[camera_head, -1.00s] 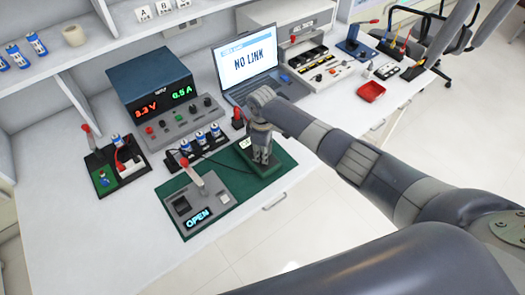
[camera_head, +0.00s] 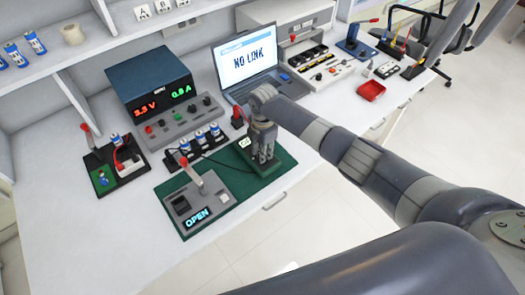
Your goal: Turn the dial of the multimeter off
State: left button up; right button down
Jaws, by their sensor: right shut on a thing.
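My right gripper (camera_head: 263,160) points down over the right part of the green mat (camera_head: 230,187), with its fingers close together. Under and beside it is a small dark device, which I take for the multimeter, with a small pale lit display (camera_head: 245,142) showing just left of the fingers. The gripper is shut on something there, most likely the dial. The fingers hide the dial, so I cannot see its position. My left gripper is not in view.
A grey lever box (camera_head: 200,200) reading OPEN stands left of the gripper on the mat. Behind are a power supply (camera_head: 150,85), a row of small cells (camera_head: 200,138) and a laptop (camera_head: 247,62). A red tray (camera_head: 371,91) lies to the right. The table's front left is clear.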

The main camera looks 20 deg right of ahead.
jog(key=shift+n, duration=0.6)
jog(key=c, duration=1.3)
grip_release()
jog(key=shift+r, duration=0.15)
notch_tip(320, 180, up, 12)
jog(key=shift+f, duration=0.1)
jog(key=shift+s+f, duration=0.1)
